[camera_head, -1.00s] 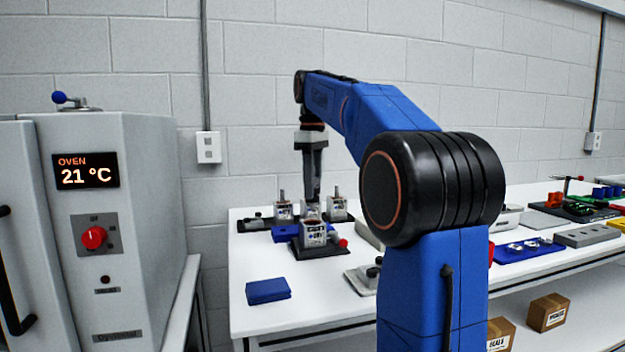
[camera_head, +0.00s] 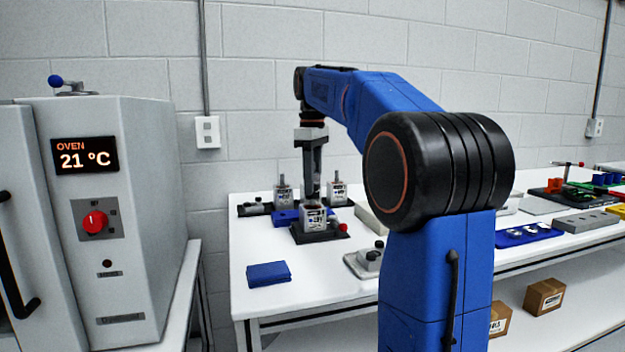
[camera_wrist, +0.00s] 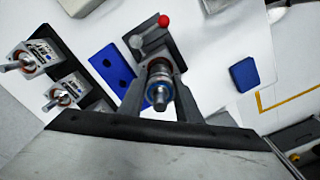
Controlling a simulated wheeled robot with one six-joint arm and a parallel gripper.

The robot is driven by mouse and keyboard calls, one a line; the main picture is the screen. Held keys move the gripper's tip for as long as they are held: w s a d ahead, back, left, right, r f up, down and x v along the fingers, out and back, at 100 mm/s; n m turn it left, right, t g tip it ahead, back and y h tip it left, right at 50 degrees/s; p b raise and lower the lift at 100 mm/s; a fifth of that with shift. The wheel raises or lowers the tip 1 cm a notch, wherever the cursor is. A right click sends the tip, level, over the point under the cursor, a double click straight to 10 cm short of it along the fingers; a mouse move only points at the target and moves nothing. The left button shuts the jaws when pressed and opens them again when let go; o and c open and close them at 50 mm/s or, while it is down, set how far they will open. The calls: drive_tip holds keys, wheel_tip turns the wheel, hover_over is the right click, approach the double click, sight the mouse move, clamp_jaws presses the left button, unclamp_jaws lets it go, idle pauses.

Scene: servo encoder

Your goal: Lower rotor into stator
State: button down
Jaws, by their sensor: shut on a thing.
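My gripper (camera_head: 312,190) points straight down over the table. In the wrist view, my gripper (camera_wrist: 159,88) is shut on the rotor (camera_wrist: 158,95), a metal shaft with a blue ring, held between its two fingers. The stator (camera_head: 314,217) is a pale block with printed labels, standing on a dark fixture (camera_head: 320,236) with a red knob. In the wrist view, the rotor lies over the stator's copper-coloured opening (camera_wrist: 159,66), which it partly hides. I cannot tell how far the rotor's lower end is inside.
Two similar units with upright shafts (camera_head: 283,194) (camera_head: 337,192) stand behind on dark bases. A blue holed block (camera_wrist: 111,66) lies beside the fixture. A blue box (camera_head: 268,273) lies at the front left. The oven (camera_head: 110,210) stands left. The table is clear around the blue box.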

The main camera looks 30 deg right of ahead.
drive_tip(key=shift+f, duration=1.95)
idle(3.0)
drive_tip(key=shift+r, duration=0.3)
idle(0.4)
drive_tip(key=c, duration=1.2)
unclamp_jaws()
drive_tip(key=shift+o, duration=0.5)
drive_tip(key=shift+o, duration=1)
drive_tip(key=shift+r, duration=5.8)
